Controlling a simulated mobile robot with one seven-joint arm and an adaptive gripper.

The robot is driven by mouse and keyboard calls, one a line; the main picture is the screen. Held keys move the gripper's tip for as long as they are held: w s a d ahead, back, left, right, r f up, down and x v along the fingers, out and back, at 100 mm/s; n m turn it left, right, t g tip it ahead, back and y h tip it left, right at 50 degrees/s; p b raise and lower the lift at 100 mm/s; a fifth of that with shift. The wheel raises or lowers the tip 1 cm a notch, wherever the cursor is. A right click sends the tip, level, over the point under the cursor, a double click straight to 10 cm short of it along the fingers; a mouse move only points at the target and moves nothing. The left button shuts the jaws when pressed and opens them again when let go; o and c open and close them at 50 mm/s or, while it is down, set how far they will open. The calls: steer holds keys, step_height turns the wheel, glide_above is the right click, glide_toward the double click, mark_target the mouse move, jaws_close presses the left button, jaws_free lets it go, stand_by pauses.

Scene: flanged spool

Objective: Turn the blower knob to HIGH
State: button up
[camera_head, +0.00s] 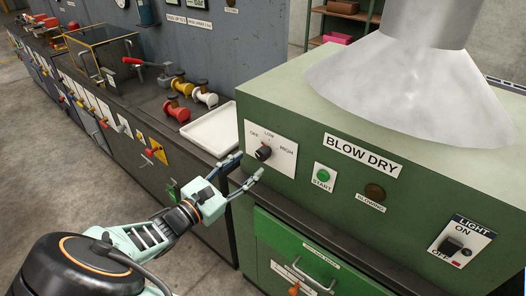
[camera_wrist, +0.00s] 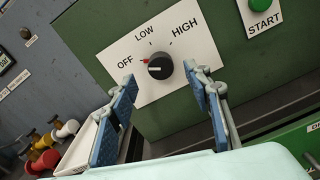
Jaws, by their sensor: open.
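The black blower knob (camera_head: 263,153) sits on a white plate (camera_head: 283,140) marked OFF, LOW and HIGH, on the green blow dry cabinet. In the wrist view the knob (camera_wrist: 160,66) is near the centre, with a red mark at its left edge on the OFF side and a short white line on its face. My gripper (camera_head: 246,168) is open and empty in front of the plate. In the wrist view its blue-padded fingers (camera_wrist: 161,88) stand on either side below the knob, apart from it. The knob is not hidden.
A green START button (camera_head: 323,175), a brown BLOWING lamp (camera_head: 374,192) and a LIGHT switch (camera_head: 452,246) are to the right. A drawer handle (camera_head: 318,274) juts out below. A white tray (camera_head: 212,130) and several coloured spools (camera_head: 178,110) lie on the left bench.

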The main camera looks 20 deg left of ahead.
mark_target(260, 156)
steer(key=x, duration=0.7)
steer(key=shift+p, duration=0.35)
steer(key=c, duration=1.2)
